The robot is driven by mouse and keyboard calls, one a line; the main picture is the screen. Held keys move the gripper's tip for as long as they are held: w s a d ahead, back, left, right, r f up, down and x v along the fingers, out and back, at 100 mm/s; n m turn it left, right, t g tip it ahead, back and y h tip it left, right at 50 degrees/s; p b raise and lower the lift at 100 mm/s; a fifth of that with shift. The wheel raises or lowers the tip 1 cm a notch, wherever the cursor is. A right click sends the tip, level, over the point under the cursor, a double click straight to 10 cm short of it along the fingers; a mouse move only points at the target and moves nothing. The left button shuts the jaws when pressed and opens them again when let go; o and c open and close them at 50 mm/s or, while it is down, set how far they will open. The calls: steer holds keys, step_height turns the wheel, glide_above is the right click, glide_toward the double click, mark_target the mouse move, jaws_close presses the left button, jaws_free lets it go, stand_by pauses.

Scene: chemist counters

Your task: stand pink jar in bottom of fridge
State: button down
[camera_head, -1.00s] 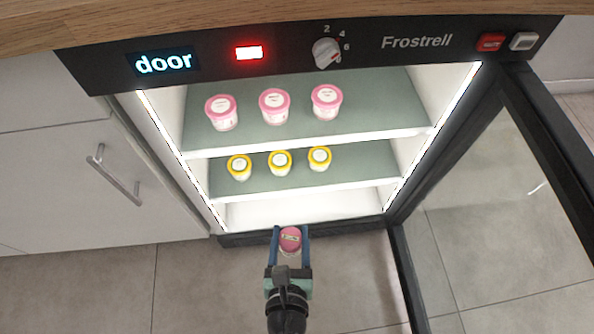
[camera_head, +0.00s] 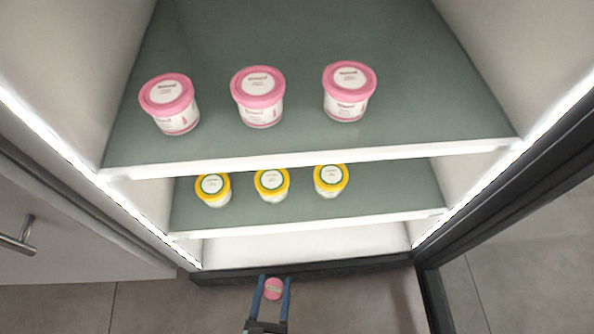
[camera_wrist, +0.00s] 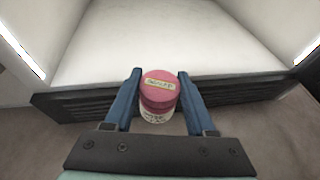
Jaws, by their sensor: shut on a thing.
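The pink-lidded jar (camera_head: 273,289) is between the blue fingers of my gripper (camera_head: 274,284). In the wrist view the jar (camera_wrist: 158,92) has a labelled pink lid and a white body, and the fingers of my gripper (camera_wrist: 158,82) close on its sides. It looks upright. It is held in front of the fridge's dark front sill (camera_wrist: 230,90). The white fridge bottom (camera_wrist: 175,40) lies just beyond the sill and looks bare where it shows. The fridge (camera_head: 310,245) is open.
Three pink-lidded jars (camera_head: 259,97) stand on the upper shelf (camera_head: 300,150). Three yellow-lidded jars (camera_head: 272,185) stand on the lower shelf (camera_head: 390,205). The open glass door (camera_head: 530,230) is at the right. A cabinet with a handle (camera_head: 20,235) is at the left.

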steer(key=w+d+b, duration=0.1)
steer(key=w, duration=0.3)
steer(key=w+d+b, duration=0.1)
steer(key=w, duration=0.4)
steer(key=w+b, duration=0.1)
steer(key=w, duration=0.4)
steer(key=shift+d, duration=0.4)
steer(key=x, duration=0.2)
steer(key=b+x, duration=0.1)
steer(key=shift+w+d+r, duration=0.1)
steer(key=shift+w+r, duration=0.1)
steer(key=shift+w, duration=0.1)
steer(key=shift+f+b, duration=0.1)
steer(key=shift+b, duration=0.2)
steer(key=shift+s, duration=0.1)
steer(key=c, duration=0.7)
jaws_free()
steer(key=o, duration=0.5)
